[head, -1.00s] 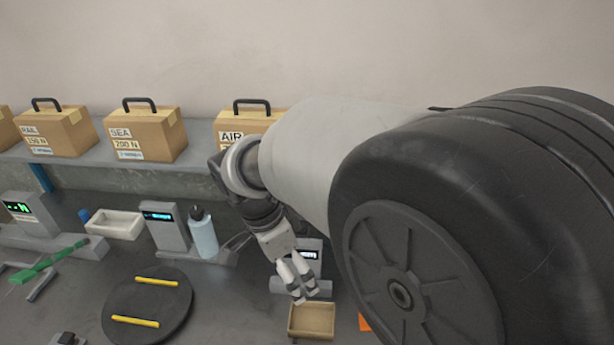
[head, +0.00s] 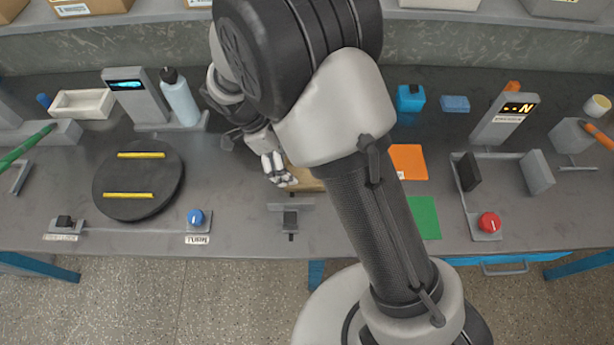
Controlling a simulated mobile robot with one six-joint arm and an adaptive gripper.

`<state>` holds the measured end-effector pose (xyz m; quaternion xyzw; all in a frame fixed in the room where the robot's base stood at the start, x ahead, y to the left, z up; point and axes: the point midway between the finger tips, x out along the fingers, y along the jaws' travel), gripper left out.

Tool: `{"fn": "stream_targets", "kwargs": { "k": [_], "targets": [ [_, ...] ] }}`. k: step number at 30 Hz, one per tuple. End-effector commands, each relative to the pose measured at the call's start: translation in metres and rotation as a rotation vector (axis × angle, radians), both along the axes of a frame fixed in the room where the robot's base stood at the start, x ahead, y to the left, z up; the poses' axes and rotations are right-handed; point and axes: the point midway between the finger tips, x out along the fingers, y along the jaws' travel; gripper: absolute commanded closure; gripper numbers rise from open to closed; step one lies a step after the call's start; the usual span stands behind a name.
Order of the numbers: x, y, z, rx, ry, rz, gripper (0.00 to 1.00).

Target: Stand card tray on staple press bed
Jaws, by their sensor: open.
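A tan open tray (head: 310,185), likely the card tray, lies on the bench near its middle. My arm hides most of it in the head view. My gripper (head: 281,179) is open and points down at the left side of this tray. I cannot tell whether the fingers touch it. I cannot pick out the staple press bed for certain; the bench area behind the tray is hidden by my arm. A small grey fixture with a black block (head: 290,220) is just in front of the tray.
A dark round plate (head: 138,205) with two yellow bars is at left. A blue bottle (head: 180,98) and white tray (head: 97,104) stand behind it. Orange (head: 408,162) and green (head: 424,216) sheets lie right of my arm. A device with a red knob (head: 489,222) is further right.

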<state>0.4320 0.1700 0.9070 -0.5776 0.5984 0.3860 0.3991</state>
Motion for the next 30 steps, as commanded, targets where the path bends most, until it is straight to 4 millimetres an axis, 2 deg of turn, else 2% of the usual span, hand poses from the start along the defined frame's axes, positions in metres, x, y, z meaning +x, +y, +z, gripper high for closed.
{"fn": "stream_targets", "kwargs": {
  "k": [2,10,18,26,30],
  "targets": [
    [0.0,-0.004,-0.011,0.0,0.0,0.0,0.02],
    [0.002,-0.011,-0.024,0.001,0.0,0.0,0.02],
    [0.004,-0.028,-0.06,-0.001,0.001,0.001,0.02],
    [0.005,-0.029,-0.062,0.001,-0.001,0.001,0.02],
    [0.005,-0.029,-0.062,0.001,-0.001,0.0,0.1]
  ]
}}
